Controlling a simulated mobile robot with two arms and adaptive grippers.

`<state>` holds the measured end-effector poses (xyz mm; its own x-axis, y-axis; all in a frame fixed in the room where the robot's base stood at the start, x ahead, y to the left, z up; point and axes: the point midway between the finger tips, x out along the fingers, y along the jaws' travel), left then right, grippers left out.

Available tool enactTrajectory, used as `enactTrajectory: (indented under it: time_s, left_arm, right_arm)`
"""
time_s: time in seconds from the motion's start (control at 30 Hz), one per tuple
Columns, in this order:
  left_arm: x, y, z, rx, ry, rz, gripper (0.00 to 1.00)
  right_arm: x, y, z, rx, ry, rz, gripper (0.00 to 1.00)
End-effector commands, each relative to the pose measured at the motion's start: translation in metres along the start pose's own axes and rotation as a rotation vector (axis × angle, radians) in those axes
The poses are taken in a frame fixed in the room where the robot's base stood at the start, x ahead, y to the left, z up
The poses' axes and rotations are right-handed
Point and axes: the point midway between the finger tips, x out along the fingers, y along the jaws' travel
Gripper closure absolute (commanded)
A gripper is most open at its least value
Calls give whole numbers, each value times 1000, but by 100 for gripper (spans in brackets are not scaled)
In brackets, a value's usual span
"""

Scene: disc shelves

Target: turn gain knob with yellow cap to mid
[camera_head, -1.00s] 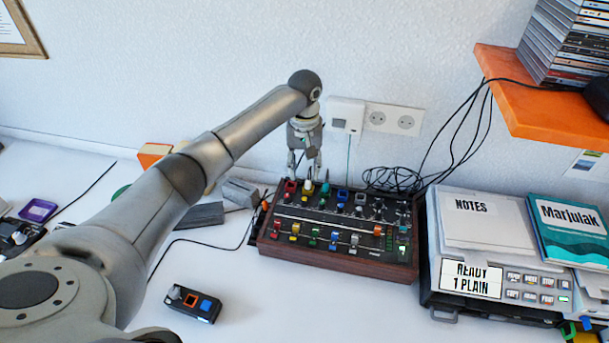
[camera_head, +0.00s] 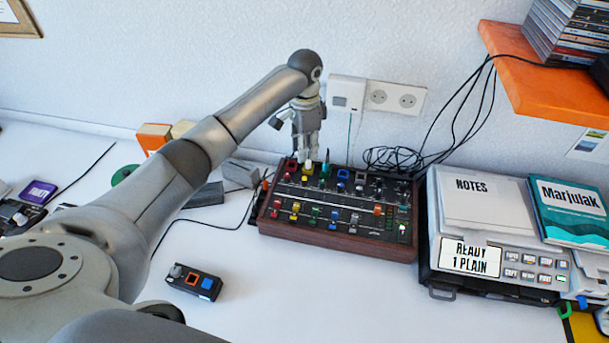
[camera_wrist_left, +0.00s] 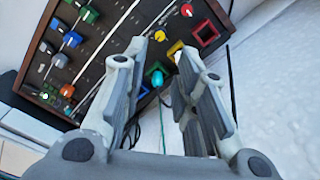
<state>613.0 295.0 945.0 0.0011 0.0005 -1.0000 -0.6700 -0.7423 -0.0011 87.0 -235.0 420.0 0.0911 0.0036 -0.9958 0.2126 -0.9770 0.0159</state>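The control box (camera_head: 335,243) has a dark wooden case and rows of coloured knobs. My left gripper (camera_head: 304,158) points down right over the yellow-capped knob. My right gripper is not in view.
A device with a NOTES pad (camera_head: 480,200) stands close on the right. An orange shelf (camera_head: 545,85) with stacked discs is above it. Black cables (camera_head: 395,158) lie behind the box. A small box (camera_head: 194,281) lies at the front left; the table front is clear.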

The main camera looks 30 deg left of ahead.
Motion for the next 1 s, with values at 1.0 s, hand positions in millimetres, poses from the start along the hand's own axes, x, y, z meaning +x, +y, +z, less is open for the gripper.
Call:
enactTrajectory:
  time_s: [1.0]
  left_arm:
    - [91, 1, 1, 603, -2, 5, 73]
  right_arm:
    - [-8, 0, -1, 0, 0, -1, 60]
